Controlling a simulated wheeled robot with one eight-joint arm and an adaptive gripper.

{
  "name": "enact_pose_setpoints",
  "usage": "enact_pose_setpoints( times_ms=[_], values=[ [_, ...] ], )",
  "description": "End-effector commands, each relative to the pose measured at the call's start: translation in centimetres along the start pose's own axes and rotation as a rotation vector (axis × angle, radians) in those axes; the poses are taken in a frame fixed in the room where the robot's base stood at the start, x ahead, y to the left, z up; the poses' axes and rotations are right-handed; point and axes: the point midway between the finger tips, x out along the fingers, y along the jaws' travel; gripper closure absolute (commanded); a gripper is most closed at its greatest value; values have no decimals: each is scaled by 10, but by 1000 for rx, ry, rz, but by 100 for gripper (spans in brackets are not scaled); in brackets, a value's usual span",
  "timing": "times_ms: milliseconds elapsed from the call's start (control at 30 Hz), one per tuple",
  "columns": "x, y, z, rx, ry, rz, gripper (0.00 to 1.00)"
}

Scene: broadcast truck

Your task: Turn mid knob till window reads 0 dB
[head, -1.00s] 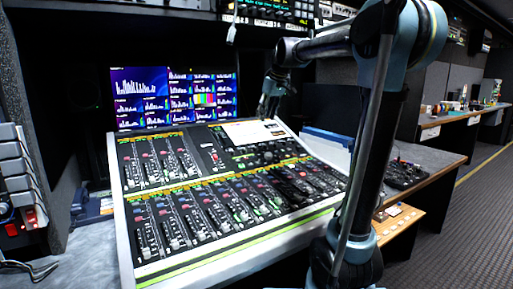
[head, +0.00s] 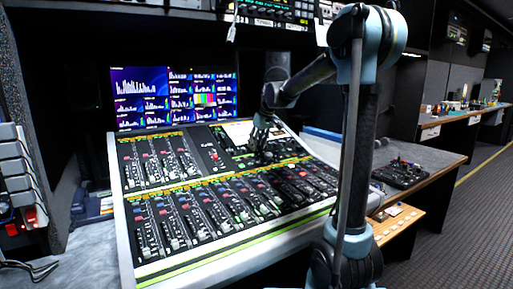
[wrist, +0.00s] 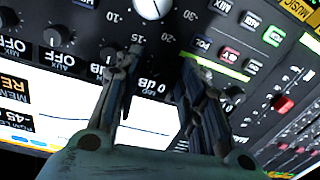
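My gripper (wrist: 158,75) hangs over the mixing console (head: 128,235). In the wrist view its two dark fingers stand apart, with black panel between them and no knob clearly held. A small black knob (wrist: 110,53) sits beside the left finger, partly covered. Another dark knob (wrist: 234,95) is beside the right finger. I cannot tell which knob is the mid one. The white display (wrist: 50,105) lies below; characters like "0 dB" (wrist: 151,88) show between the fingers, partly hidden. In the head view the gripper (head: 258,145) is small, and its fingertips are unclear.
A knob with a white pointer (wrist: 57,36) and a pale round knob (wrist: 152,8) are close by. Lit buttons (wrist: 272,36) are at upper right. Faders (head: 175,240) fill the console front. A monitor wall (head: 140,95) stands behind. Open air lies above the console.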

Motion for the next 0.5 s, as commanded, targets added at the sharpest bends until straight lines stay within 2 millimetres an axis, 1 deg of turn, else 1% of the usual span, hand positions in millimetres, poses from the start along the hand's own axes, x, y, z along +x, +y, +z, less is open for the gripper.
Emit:
enact_pose_setpoints(
  times_ms=[33,167,467,500],
  values=[
    [4,0,0,0,0,0,63],
    [10,0,0,0,0,0,63],
    [12,0,0,0,0,0,63],
    [12,0,0,0,0,0,72]
  ],
)
